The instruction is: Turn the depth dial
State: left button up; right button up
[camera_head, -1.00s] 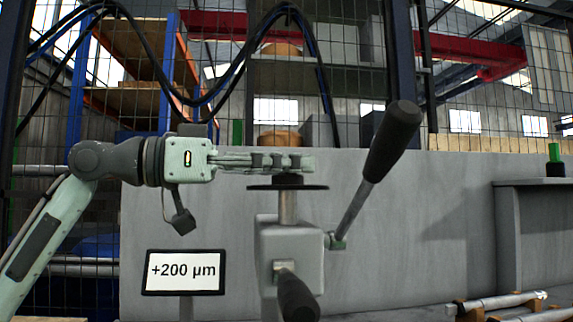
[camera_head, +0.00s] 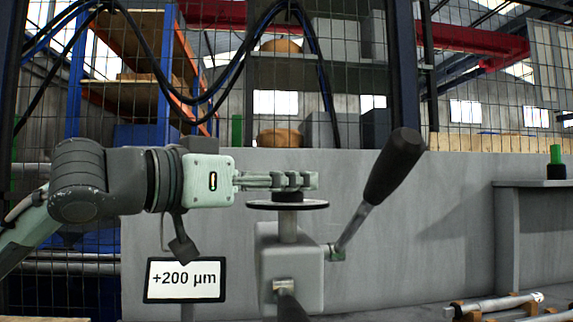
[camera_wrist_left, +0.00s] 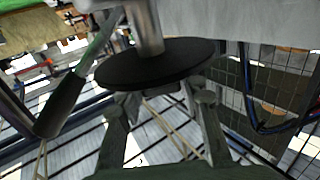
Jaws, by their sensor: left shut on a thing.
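The depth dial is a flat dark disc (camera_head: 314,205) with a small black knob (camera_head: 284,197) on top, on a grey post above a grey housing (camera_head: 290,262). My left gripper (camera_head: 300,181) reaches in level from the left, its fingers at the knob just above the disc. In the left wrist view the disc (camera_wrist_left: 155,62) fills the upper middle, and the gripper (camera_wrist_left: 160,100) has one finger on each side of the partly hidden knob. A sign (camera_head: 184,280) reads "+200 µm". My right gripper is not in view.
A lever with a thick black handle (camera_head: 394,165) rises to the right of the housing, close to the disc. A second dark handle (camera_head: 291,307) points forward below. A grey panel (camera_head: 430,220) stands behind. Metal bars (camera_head: 495,304) lie at lower right.

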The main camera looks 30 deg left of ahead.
pick_arm(q)
jog(key=shift+r+n+t+y, duration=0.1)
jog(key=shift+n+t+y, duration=0.2)
jog(key=shift+n+y, duration=0.55)
jog(key=shift+y, duration=0.35)
jog(key=o, duration=1.2)
notch_tip(320, 180, up, 10)
jog(key=shift+f, duration=0.1)
